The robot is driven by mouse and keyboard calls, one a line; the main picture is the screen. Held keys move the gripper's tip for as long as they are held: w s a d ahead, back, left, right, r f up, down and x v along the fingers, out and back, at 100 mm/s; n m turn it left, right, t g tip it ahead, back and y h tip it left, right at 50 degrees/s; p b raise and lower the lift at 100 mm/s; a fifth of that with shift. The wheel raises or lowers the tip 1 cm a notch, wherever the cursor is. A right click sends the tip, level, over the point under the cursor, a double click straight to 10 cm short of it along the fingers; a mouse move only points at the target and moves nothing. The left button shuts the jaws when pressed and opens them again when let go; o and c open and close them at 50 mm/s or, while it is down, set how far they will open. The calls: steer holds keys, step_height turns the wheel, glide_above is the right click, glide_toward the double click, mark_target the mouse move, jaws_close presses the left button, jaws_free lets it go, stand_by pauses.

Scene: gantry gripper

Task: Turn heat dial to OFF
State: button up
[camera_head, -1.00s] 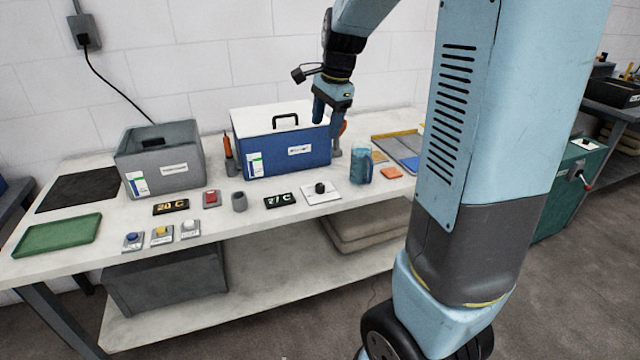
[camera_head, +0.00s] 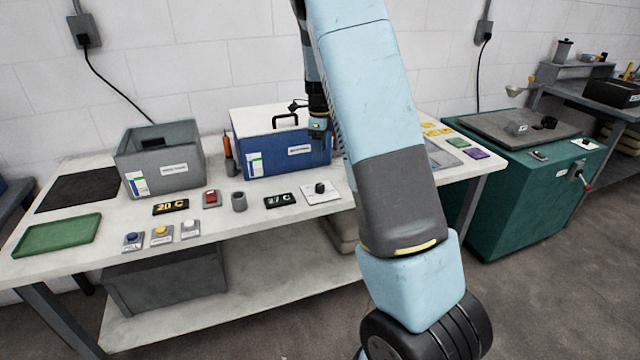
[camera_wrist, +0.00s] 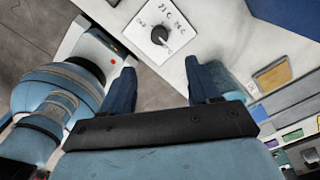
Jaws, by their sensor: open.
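The heat dial is a black knob (camera_head: 319,187) on a white square plate at the front right of the white table. The knob also shows in the wrist view (camera_wrist: 159,36), with temperature marks around it; which mark it points to is hard to read. In the wrist view the dial lies beyond and between the fingertips, not touched. In the head view my arm partly hides the gripper.
A blue box with a white lid (camera_head: 270,150) stands behind the dial, and a grey bin (camera_head: 160,165) further left.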

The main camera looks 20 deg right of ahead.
mark_target(320, 185)
step_height(320, 185, down, 13)
steer(key=shift+f, duration=0.15)
stand_by(0.4)
steer(key=c, duration=1)
